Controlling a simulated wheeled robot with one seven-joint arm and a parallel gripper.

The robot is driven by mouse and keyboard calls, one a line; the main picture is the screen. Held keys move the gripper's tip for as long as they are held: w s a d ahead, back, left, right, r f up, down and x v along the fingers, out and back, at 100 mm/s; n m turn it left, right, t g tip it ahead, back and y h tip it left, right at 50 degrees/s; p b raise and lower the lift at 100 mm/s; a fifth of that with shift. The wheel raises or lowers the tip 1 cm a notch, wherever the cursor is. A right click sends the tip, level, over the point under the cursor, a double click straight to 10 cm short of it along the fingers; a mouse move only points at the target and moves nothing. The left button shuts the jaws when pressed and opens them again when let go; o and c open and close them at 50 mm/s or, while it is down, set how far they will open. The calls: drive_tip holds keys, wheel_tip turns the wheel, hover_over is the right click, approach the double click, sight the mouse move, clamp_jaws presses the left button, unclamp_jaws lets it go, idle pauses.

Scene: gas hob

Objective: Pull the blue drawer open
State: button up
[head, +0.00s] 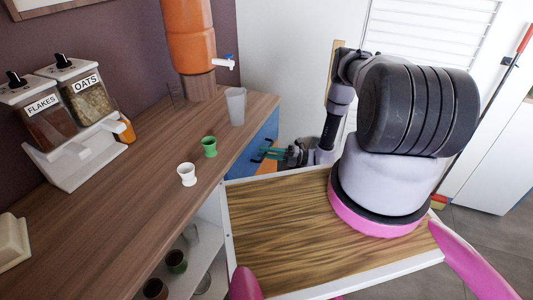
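The blue drawer (262,137) is a blue front on the side of the wooden counter, below its right end. A dark handle shows on the blue front. My gripper (268,153) is at the blue front, close to the handle, reaching in from the right. Its fingers are small and partly merge with the handle, so I cannot tell whether they are open, shut or touching it. An orange patch shows below the blue front. The lower part of the front is hidden behind the wood-grained board.
A wood-grained board with a white rim (270,235) lies under my arm. On the counter (130,200) stand a clear cup (236,106), green cup (209,147), white cup (187,174), orange dispenser (190,40) and cereal dispensers (75,130). Cups sit on a shelf below.

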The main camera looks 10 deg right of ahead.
clamp_jaws()
idle(1.4)
